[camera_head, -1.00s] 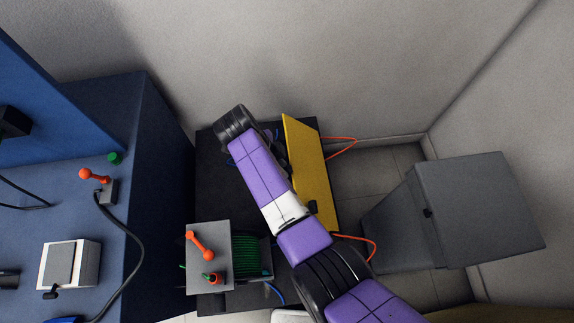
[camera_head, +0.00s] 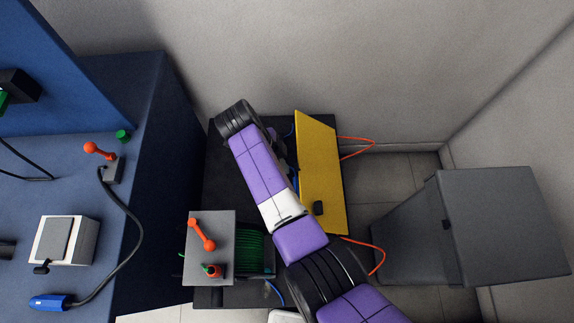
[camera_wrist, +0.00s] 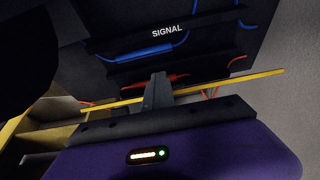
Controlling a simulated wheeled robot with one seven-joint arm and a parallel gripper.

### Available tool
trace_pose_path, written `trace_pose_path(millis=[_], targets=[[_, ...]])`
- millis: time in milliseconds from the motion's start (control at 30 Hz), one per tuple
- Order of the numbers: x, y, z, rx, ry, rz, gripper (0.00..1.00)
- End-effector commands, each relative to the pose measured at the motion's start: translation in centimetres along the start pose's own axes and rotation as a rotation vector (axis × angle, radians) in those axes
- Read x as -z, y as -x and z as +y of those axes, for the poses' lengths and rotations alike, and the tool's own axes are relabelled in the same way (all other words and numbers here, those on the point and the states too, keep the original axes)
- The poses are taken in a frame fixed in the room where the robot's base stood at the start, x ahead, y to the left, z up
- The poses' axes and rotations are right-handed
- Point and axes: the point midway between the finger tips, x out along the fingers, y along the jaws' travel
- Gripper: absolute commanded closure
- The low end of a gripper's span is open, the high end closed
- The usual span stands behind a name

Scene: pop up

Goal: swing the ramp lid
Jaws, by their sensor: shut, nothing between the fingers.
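The yellow ramp lid (camera_head: 320,165) stands tilted at the right side of a dark box (camera_head: 215,170) in the head view, with a small black knob (camera_head: 318,208) near its lower end. In the wrist view the lid shows nearly edge-on as a thin yellow strip (camera_wrist: 235,82). My gripper (camera_wrist: 157,84) is shut and empty, its fingers crossing the line of the strip. I cannot tell whether they touch the lid. In the head view my arm hides the fingers and the middle of the box.
Inside the box a panel marked SIGNAL (camera_wrist: 167,31) carries blue cables (camera_wrist: 150,50). Orange cords (camera_head: 376,258) loop out at the right. A grey box (camera_head: 490,225) stands right of the lid, with floor between. A green cable reel (camera_head: 255,252) and blue bench (camera_head: 60,200) are left.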

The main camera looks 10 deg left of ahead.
Motion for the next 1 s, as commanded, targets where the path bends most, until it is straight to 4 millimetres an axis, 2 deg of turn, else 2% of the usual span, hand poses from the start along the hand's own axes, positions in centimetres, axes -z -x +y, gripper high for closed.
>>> trace_pose_path(millis=[400, 767, 1000], targets=[[-2.8, -2.0, 0.0, 0.000, 0.000, 0.001, 1.00], [-2.9, -1.9, 0.0, -0.001, -0.001, 0.001, 1.00], [-4.0, -2.9, 0.0, 0.000, 0.001, 0.001, 1.00]])
